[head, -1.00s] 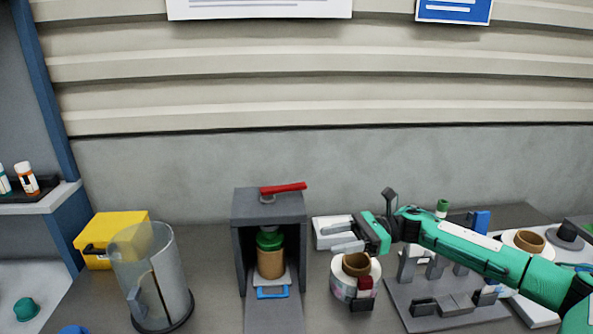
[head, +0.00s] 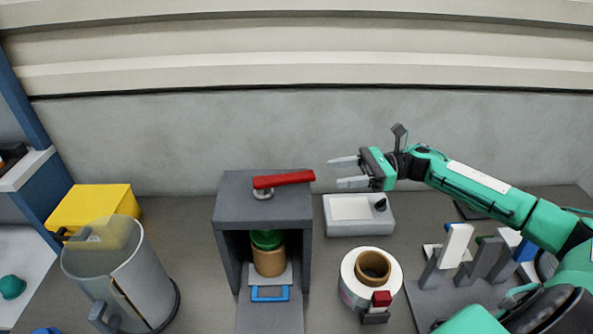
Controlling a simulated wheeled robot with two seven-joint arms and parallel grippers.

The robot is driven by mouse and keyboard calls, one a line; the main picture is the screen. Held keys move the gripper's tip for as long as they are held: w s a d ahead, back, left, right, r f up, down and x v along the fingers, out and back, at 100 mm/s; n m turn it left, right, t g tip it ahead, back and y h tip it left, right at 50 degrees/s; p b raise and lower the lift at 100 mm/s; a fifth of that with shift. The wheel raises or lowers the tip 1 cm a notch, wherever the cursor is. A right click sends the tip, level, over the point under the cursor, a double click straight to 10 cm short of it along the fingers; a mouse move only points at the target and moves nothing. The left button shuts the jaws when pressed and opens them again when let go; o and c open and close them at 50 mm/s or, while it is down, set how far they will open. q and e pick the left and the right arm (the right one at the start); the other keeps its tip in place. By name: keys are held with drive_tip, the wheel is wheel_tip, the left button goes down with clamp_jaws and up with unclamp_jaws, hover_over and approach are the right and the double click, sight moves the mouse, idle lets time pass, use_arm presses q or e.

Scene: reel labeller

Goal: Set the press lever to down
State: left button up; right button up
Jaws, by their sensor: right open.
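The press (head: 228,208) is a dark grey box frame, open at the front, standing left of centre. Its red lever (head: 284,179) lies across the top and points right, tilted slightly upward at its free end. A jar with a green top (head: 268,239) and tan body (head: 269,262) stands inside the press on a light plate with a blue handle (head: 270,294). My right gripper (head: 344,172) is open and empty, to the right of the lever's end and apart from it, with its fingers pointing left. My left gripper is not in view.
A white device with a dark knob (head: 359,226) sits below my right gripper. A label reel (head: 353,283) stands in front of it. A clear cylinder (head: 120,275) and a yellow box (head: 92,207) are at left. A grey rack (head: 455,297) is at right.

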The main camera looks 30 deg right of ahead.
sight(295, 175)
drive_tip(key=p+x, duration=0.2)
drive_tip(key=x, duration=0.2)
drive_tip(key=p+x, duration=0.3)
drive_tip(key=x, duration=0.2)
drive_tip(key=shift+w+a+r, duration=0.15)
drive_tip(key=shift+a+r, duration=0.05)
drive_tip(key=shift+a, duration=0.05)
drive_tip(key=shift+w+a+f, duration=0.2)
drive_tip(key=shift+a, duration=0.5)
clamp_jaws()
